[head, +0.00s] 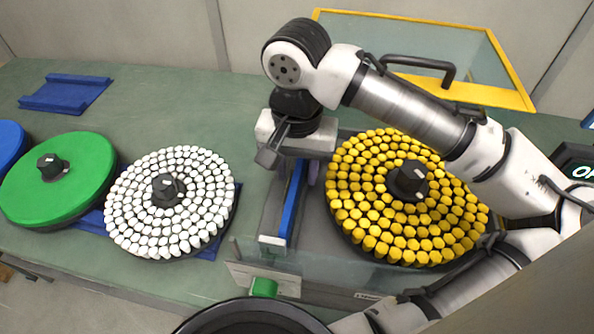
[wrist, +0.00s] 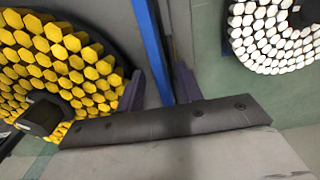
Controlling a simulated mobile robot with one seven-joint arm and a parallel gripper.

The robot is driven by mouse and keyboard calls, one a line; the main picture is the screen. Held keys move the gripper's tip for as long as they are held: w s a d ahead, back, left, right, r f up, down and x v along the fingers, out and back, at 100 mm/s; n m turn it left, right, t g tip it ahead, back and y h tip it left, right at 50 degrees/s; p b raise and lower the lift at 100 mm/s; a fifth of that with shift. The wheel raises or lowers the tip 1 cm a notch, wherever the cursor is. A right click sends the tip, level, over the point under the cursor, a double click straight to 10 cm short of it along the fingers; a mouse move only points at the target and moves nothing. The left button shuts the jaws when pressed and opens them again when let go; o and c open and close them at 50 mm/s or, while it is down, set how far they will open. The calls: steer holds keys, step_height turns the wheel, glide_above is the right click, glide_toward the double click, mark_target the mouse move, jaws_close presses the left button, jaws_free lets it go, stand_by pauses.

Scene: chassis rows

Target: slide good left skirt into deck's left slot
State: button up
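A long blue strip (head: 291,205), which looks like the skirt, lies along the left side of a grey base (head: 324,229), apparently the deck, beside the yellow-studded disc (head: 375,205). I cannot tell whether the strip sits in a slot. My gripper (head: 300,172) is over the strip's far end. In the wrist view, my gripper's two purple fingers (wrist: 160,88) are apart, with the blue strip (wrist: 152,45) running between or below them and a gap on both sides. The strip's end near the palm is hidden.
A white-studded disc (head: 140,200) and a green disc (head: 60,185) stand on the green table (head: 170,105) at left. An empty blue tray (head: 65,94) is behind them. A yellow-framed clear panel (head: 418,27) stands at the back. A clear plate (head: 268,256) is at the base's front.

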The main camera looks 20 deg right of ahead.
step_height(320, 180, up, 12)
steer(key=shift+r, duration=0.15)
stand_by(0.6)
